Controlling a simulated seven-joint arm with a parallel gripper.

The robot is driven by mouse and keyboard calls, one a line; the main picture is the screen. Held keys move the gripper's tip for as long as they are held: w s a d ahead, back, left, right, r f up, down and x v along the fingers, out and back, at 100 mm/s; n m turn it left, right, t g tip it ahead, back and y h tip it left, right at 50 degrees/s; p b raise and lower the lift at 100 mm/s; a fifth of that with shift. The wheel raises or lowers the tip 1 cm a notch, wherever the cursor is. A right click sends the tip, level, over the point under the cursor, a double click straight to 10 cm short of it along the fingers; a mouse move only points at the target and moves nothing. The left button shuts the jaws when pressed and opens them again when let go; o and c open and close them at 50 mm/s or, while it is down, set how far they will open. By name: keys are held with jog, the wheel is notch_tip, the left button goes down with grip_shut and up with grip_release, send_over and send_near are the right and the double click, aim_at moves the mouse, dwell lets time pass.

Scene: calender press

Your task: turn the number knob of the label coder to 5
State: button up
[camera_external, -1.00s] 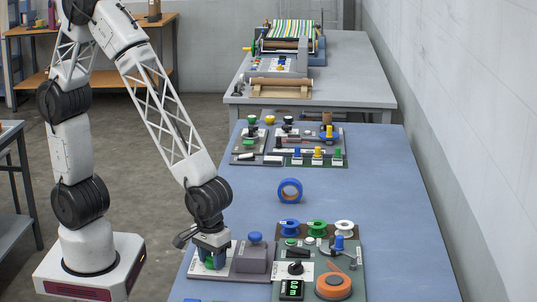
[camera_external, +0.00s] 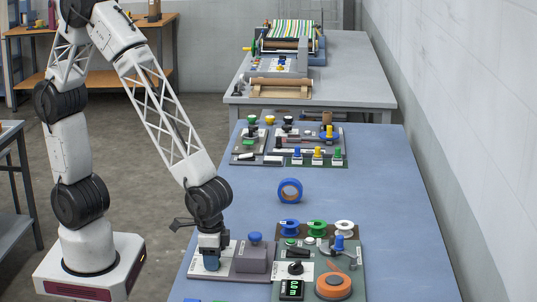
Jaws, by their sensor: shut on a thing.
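The label coder appears to be the purple-grey unit (camera_external: 228,274) at the near left of the blue bench, with a raised block (camera_external: 252,260) and a blue-topped button (camera_external: 255,238) on its right part. My gripper (camera_external: 211,262) points straight down over its left part. It is shut on the number knob there, which is mostly hidden by the fingers. A bluish part shows at the fingertips. The knob's numbers and pointer are too small and covered to read.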

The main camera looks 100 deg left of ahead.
jog(key=m, duration=0.6)
dwell(0.4)
jog(key=o, duration=0.9)
jog(key=shift+o, duration=0.2)
jog(key=shift+r, duration=0.1)
jog(key=shift+r, duration=3.85)
